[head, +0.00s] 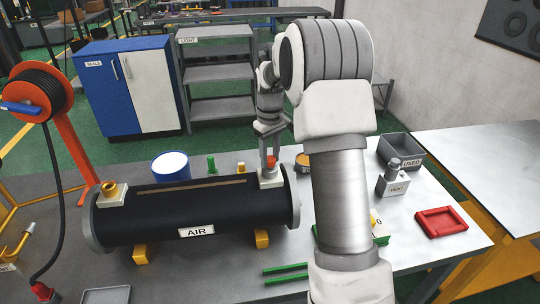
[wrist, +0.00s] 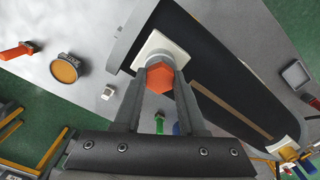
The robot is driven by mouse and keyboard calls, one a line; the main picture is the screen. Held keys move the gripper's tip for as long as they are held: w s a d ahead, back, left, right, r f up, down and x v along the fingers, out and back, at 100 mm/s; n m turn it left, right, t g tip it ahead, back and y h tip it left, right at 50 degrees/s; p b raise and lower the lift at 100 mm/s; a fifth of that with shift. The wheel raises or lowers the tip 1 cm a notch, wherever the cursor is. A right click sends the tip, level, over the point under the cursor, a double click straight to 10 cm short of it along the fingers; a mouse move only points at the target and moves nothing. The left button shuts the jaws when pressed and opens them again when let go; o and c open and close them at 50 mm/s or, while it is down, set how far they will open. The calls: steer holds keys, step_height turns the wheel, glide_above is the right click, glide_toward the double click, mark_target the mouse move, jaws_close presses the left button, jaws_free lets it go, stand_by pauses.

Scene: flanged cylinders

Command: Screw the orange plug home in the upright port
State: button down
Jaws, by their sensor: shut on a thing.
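The orange plug (head: 270,162) shows its hexagonal orange head (wrist: 160,78) in the wrist view. It sits at the upright port (head: 272,178), a pale square block at the right end of the black cylinder labelled AIR (head: 180,213). The block also shows in the wrist view (wrist: 155,47), around the plug. My gripper (head: 268,158) comes down from above and is shut on the plug, one finger on each side of the head. The plug's lower part and its thread are hidden, so I cannot tell how deep it sits.
A brass fitting (head: 110,190) stands on the cylinder's left end. A grey VENT block (head: 392,178), a grey USED bin (head: 402,150) and a red tray (head: 441,222) are to the right. Green rods (head: 285,268) lie in front.

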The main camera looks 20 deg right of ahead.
mark_target(270, 159)
steer(key=shift+c, duration=2)
jaws_free()
steer(key=shift+r, duration=0.1)
steer(key=shift+r+p, duration=2.6)
steer(key=shift+r, duration=0.8)
